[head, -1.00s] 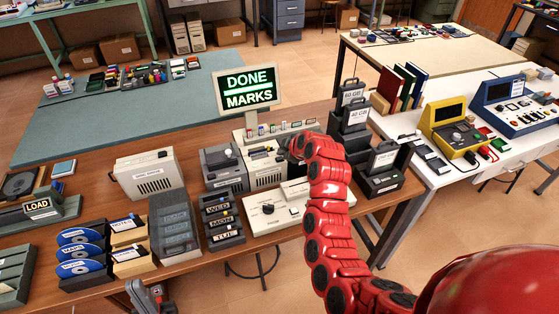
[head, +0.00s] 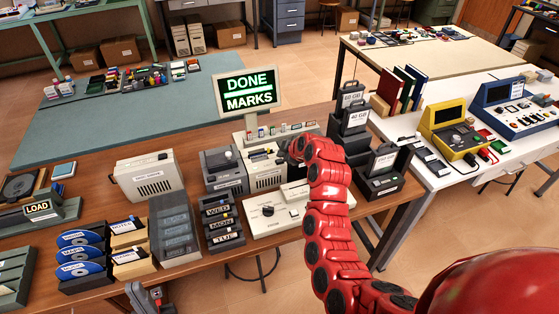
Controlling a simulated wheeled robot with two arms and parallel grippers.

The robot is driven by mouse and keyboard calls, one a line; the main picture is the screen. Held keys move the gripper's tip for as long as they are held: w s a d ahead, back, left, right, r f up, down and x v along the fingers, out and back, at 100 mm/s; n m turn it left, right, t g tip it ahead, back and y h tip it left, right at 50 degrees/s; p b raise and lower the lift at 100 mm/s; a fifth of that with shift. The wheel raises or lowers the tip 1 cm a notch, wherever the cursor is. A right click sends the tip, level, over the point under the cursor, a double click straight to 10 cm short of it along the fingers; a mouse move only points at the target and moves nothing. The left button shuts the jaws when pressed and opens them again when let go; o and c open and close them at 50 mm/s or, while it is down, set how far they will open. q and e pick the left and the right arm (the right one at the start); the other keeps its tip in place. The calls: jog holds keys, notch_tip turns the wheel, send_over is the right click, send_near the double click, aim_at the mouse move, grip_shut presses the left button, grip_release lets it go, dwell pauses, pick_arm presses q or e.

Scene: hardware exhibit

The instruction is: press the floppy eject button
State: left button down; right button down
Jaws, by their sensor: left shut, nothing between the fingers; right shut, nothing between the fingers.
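A beige floppy drive unit (head: 266,180) stands on the wooden bench, under a sign (head: 249,92) reading DONE and MARKS. I cannot make out the eject button at this size. My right gripper (head: 293,149) is shut and empty, close to the upper right of the drive unit. The red arm partly hides it, and I cannot tell if it touches the unit. My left gripper (head: 140,292) is shut and empty at the bottom edge, in front of the bench, only partly in view.
A grey unit (head: 223,170) stands left of the drive, and a beige box (head: 150,178) further left. Black drive caddies (head: 383,172) stand right of my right arm. A cream console (head: 275,212), a cartridge rack (head: 222,222) and disc holders (head: 82,252) fill the front.

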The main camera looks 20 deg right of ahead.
aim_at(282, 164)
jog(key=shift+f, duration=0.1)
dwell(0.8)
jog(key=shift+f+b, duration=0.35)
jog(key=shift+b, duration=0.4)
jog(key=shift+f+b, duration=0.4)
jog(key=shift+b, duration=0.1)
dwell(0.4)
jog(key=shift+r, duration=0.85)
jog(key=shift+r, duration=0.1)
notch_tip(282, 164, up, 5)
jog(key=shift+f+b, duration=0.1)
jog(key=shift+b, duration=0.35)
